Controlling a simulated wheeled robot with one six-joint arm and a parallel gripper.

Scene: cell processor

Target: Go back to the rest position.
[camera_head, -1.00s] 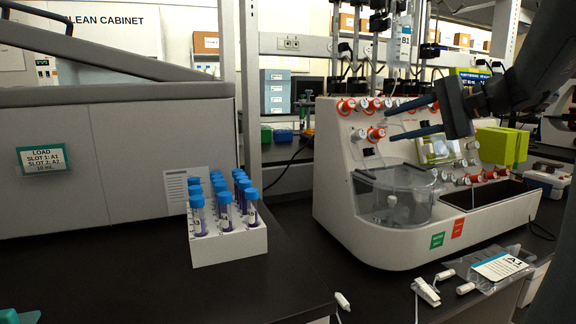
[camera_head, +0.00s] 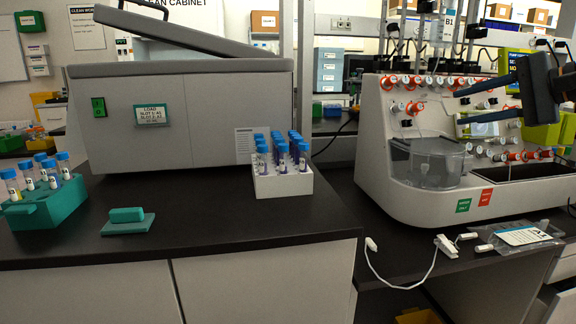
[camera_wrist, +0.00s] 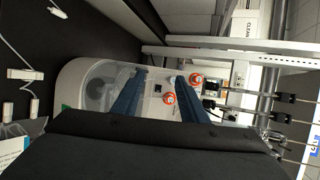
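My gripper (camera_head: 487,103) is raised at the right of the head view, in front of the white cell processor (camera_head: 375,150). Its two dark blue fingers are spread apart with nothing between them. In the wrist view my gripper (camera_wrist: 158,92) also shows open and empty. Beyond the fingers are the processor's orange-and-white knobs (camera_wrist: 196,79) and its clear round chamber (camera_wrist: 98,90). I cannot tell how far the fingers are from the processor's face.
A white rack (camera_head: 283,184) of blue-capped tubes stands on the dark left bench (camera_head: 230,225). A teal rack (camera_head: 48,206) with several tubes and a teal block (camera_head: 127,215) are further left. A labelled bag (camera_head: 522,236) and white tubing (camera_head: 395,284) lie at right.

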